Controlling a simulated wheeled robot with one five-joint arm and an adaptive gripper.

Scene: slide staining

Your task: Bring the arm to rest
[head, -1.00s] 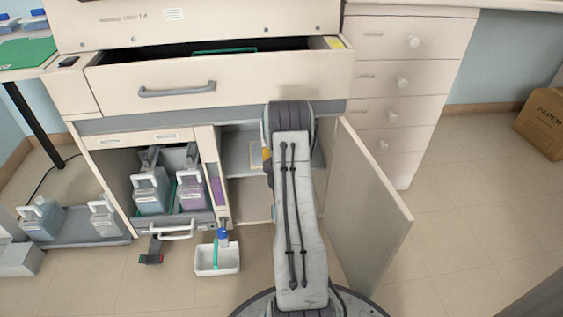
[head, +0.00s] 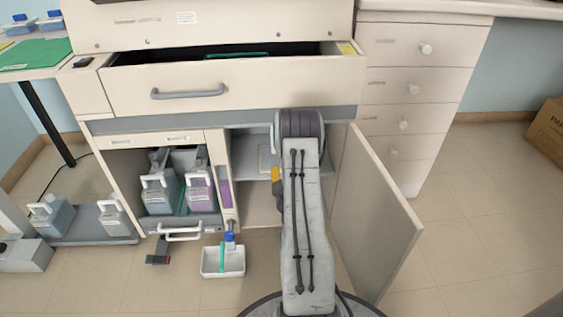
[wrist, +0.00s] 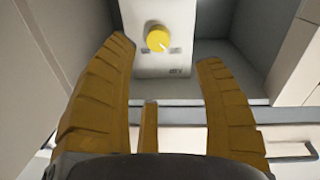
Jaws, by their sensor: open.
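My arm (head: 306,220) reaches forward from my base toward the open cabinet compartment below the drawer. In the head view it hides most of my gripper; only a small yellow part shows at the arm's left side. A round yellow knob (wrist: 158,38) on a pale panel (wrist: 165,65) shows beyond the fingertips. I cannot tell how far it is from them.
A cabinet door (head: 374,215) stands open close to the right of my arm. The drawer (head: 230,90) above is partly open. A paper box (head: 548,130) sits far right; floor there is clear.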

